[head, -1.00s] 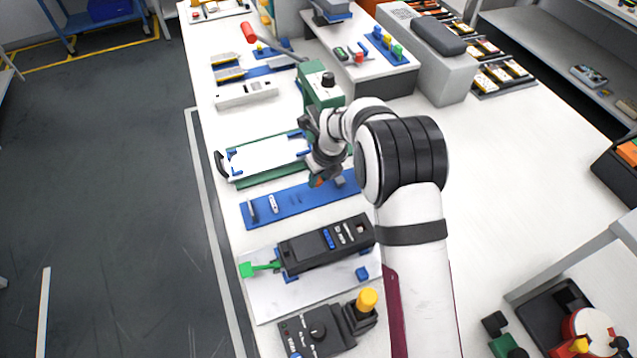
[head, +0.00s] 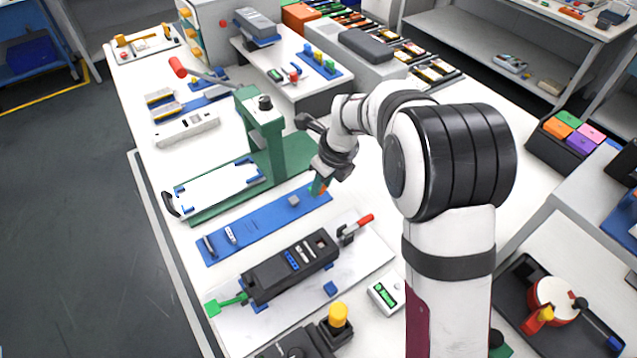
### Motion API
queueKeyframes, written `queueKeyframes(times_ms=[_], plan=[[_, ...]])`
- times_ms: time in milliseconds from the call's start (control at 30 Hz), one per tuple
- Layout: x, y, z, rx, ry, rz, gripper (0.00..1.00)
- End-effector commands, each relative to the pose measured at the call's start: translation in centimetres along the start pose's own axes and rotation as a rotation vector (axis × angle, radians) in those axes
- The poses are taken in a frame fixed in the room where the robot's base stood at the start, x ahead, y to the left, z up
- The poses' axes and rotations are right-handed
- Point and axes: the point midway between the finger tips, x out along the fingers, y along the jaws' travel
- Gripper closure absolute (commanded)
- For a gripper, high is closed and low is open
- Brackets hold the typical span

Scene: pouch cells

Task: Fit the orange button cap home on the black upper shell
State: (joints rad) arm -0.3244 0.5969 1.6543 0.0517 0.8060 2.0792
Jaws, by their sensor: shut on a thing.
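The black upper shell (head: 272,275) lies on a white plate in the lower middle of the head view. Blue and white buttons show in its top, with a dark opening near its right end. My gripper (head: 319,188) is over the right end of the blue strip, beyond the shell and apart from it. A small patch of orange (head: 324,190) shows at its fingertips. I take this to be the orange button cap, with my gripper shut on it; the fingers hide most of it.
The blue strip (head: 262,222) carries a grey block (head: 293,201) and small parts at its left. A green press (head: 262,125) stands behind. A red-handled clamp (head: 357,227) is at the shell's right, and a green-screened meter (head: 386,295) sits nearer.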

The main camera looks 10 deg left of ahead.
Motion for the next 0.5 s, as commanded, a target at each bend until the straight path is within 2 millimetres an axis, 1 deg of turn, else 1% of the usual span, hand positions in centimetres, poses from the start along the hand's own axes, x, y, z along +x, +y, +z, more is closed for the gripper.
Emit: queueKeyframes(times_ms=[67, 167, 400, 500], plan=[[-0.1, 0.2, -0.3, -0.055, 0.001, 0.016, 1.00], [-0.5, 1.1, -1.2, -0.248, 0.000, 0.073, 1.00], [-2.1, 4.4, -4.2, -0.951, 0.008, 0.278, 1.00], [-2.8, 5.4, -5.0, -1.170, 0.012, 0.340, 1.00]])
